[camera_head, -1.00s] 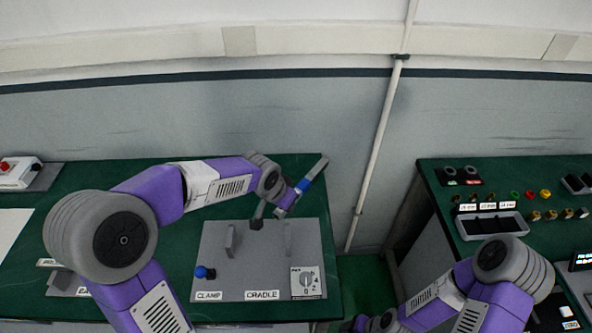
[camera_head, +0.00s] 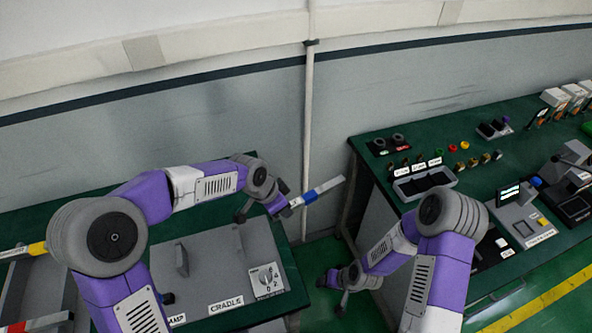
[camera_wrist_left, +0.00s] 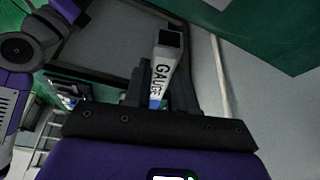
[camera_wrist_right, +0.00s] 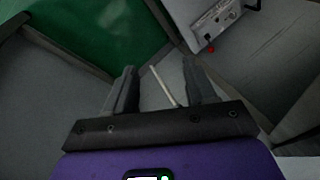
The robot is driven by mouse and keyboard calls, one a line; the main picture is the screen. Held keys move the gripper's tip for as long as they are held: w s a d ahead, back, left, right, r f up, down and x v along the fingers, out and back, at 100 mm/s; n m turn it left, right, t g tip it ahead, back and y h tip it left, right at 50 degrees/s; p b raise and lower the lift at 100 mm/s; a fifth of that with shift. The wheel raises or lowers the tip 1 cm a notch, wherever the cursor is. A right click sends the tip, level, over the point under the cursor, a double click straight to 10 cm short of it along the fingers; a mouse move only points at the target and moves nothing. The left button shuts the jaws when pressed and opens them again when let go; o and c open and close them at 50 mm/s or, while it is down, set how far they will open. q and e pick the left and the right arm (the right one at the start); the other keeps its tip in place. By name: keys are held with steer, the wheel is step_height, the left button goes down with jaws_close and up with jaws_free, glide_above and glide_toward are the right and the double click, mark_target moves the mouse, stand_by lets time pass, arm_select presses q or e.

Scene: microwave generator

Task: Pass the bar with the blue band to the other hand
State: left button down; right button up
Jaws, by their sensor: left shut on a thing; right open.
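The bar with the blue band (camera_head: 324,188) is pale grey, with a dark far end. My left gripper (camera_head: 288,205) is shut on it beside the blue band, and the bar points up and to the right, clear of the table. In the left wrist view the bar (camera_wrist_left: 164,72) stands between the fingers with the lettering "GAUGE" on its side. My right gripper (camera_head: 338,290) is lower and to the right, apart from the bar. The right wrist view shows its fingers (camera_wrist_right: 158,85) open with nothing between them.
The grey cradle plate (camera_head: 222,245) with uprights and a dial lies on the left green table, below my left arm. The right table (camera_head: 385,160) carries a tray (camera_head: 402,192), knobs and devices. A gap of open floor separates the tables. A pipe (camera_head: 308,130) runs down the wall.

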steer(key=w+d+r+n+t+h, duration=0.1)
steer(key=w+d+r+n+t, duration=0.2)
steer(key=w, duration=0.6)
steer(key=w+d+r+t, duration=0.1)
steer(key=w+d+r, duration=0.35)
steer(key=w, duration=0.55)
steer(key=w+r+n+h, duration=0.1)
steer(key=w+r+n, duration=0.2)
steer(key=w+r, duration=0.4)
step_height(320, 180, up, 24)
steer(key=n+g+h, duration=0.2)
steer(key=n+g, duration=0.5)
steer(key=n, duration=1.4)
glide_above(304, 195)
step_height(304, 195, down, 12)
steer(key=shift+r, duration=0.1)
steer(key=shift+c, duration=0.3)
